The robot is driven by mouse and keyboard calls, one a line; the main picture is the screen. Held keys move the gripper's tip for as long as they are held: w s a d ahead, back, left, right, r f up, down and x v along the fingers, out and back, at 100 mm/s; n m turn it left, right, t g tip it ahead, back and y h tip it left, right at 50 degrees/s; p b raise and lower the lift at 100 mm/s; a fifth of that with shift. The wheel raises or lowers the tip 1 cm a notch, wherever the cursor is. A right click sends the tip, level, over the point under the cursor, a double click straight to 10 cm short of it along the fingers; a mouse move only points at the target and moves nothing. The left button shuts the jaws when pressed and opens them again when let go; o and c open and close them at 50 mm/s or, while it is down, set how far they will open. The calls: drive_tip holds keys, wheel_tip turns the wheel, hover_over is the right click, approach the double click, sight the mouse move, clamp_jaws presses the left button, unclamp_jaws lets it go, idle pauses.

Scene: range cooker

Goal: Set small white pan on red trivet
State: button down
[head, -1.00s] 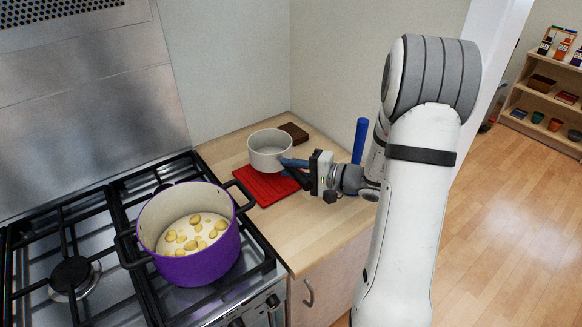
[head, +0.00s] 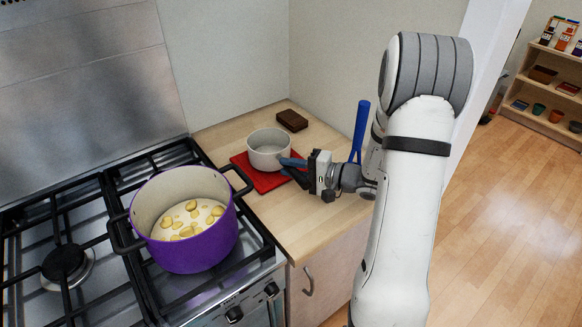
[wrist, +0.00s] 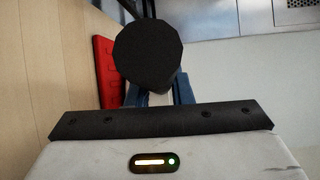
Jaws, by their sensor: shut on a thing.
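The small white pan (head: 268,146) is over the red trivet (head: 240,160) on the wooden counter in the head view. It looks upright and empty. Whether its base touches the trivet cannot be told for sure. My gripper (head: 290,168) is shut on the pan's dark handle, at the pan's right side. In the wrist view a round black handle end (wrist: 148,55) fills the middle between the blue fingers (wrist: 182,88), and part of the red trivet (wrist: 107,72) shows to its left. The pan's bowl is hidden there.
A purple pot (head: 200,250) with yellow pieces in pale liquid stands on the black-grated cooker (head: 65,262), left of the trivet. A dark brown block (head: 292,120) lies behind the pan. A blue upright object (head: 360,130) stands to the right. The counter's front (head: 290,225) is clear.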

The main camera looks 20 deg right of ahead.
drive_tip(key=shift+f+b, duration=0.55)
drive_tip(key=shift+b, duration=0.65)
idle(1.3)
drive_tip(key=c, duration=1.2)
unclamp_jaws()
drive_tip(key=b+v, duration=0.1)
drive_tip(key=v, duration=0.6)
drive_tip(key=shift+s+d, duration=0.25)
drive_tip(key=shift+d, duration=0.1)
drive_tip(key=s+a+n+g+h, duration=0.1)
drive_tip(key=s+a+g, duration=0.2)
drive_tip(key=s, duration=0.1)
drive_tip(key=s+a+n+g+h, duration=0.2)
drive_tip(key=s+a+g, duration=0.1)
drive_tip(key=s+a, duration=0.1)
drive_tip(key=s+a+n+g+h, duration=0.1)
drive_tip(key=s+a+n+g, duration=0.1)
drive_tip(key=s+a+g, duration=0.2)
drive_tip(key=shift+s+a+r, duration=0.1)
drive_tip(key=shift+s+r, duration=0.15)
drive_tip(key=shift+s, duration=0.15)
drive_tip(key=s+d+r+n+t+h, duration=0.2)
drive_tip(key=s+h, duration=0.4)
drive_tip(key=h, duration=0.3)
drive_tip(key=shift+d+r+n, duration=0.7)
drive_tip(key=shift+d+r, duration=0.05)
drive_tip(key=shift+d, duration=0.35)
